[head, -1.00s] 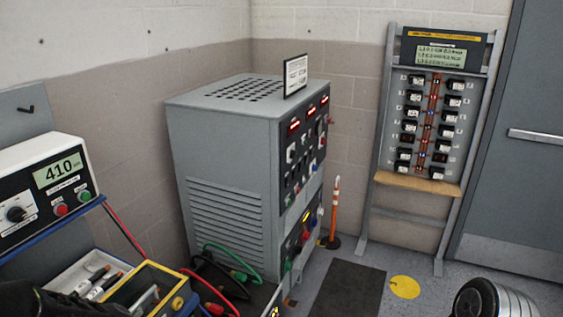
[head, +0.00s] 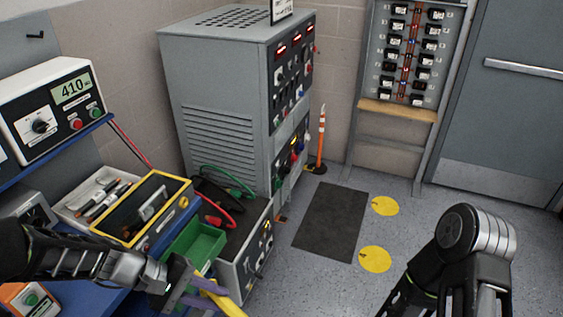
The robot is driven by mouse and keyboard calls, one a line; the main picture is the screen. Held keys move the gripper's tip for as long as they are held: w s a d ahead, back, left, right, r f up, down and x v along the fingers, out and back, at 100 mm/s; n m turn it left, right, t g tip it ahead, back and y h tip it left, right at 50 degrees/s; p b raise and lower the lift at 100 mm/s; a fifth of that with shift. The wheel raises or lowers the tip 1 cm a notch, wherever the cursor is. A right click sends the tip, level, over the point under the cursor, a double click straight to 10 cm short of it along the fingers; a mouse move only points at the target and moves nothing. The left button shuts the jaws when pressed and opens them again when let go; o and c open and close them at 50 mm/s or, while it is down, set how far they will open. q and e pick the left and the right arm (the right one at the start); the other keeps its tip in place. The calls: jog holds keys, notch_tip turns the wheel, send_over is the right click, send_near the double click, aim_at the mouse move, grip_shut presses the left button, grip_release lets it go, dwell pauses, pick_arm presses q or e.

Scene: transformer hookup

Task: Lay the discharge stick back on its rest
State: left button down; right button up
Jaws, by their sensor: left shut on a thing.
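My left gripper (head: 180,284) is at the lower left, in front of the green bin and above the near edge of the blue bench. It is shut on a yellow stick (head: 228,303), which I take for the discharge stick. The stick slants down to the right and runs out of the bottom of the view, so its far end is hidden. Purple pieces show at the fingers beside it. I cannot make out the stick's rest. My right arm shows at the lower right, but its gripper is out of view.
A green bin (head: 196,246) and a yellow-rimmed case (head: 184,186) stand near the left arm. A white tray (head: 70,209) holds probes. A grey cabinet (head: 215,95) stands behind. An orange-and-white post (head: 321,135) stands beside it. A dark mat (head: 331,220) lies on open floor.

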pick_arm(q)
jog(key=w+a+r+n+t+y, duration=0.2)
jog(key=w+r+n, duration=0.3)
jog(key=w, duration=0.3)
jog(key=w+a+r+n+t+y, duration=0.2)
jog(key=w+r+n+t+y, duration=0.1)
jog(key=w+r, duration=0.4)
jog(key=shift+w+a+r+n+t, duration=0.35)
jog(key=shift+w+n+t, duration=0.5)
jog(key=shift+n, duration=0.55)
jog(key=shift+s+f, duration=0.1)
jog(key=shift+f, duration=0.05)
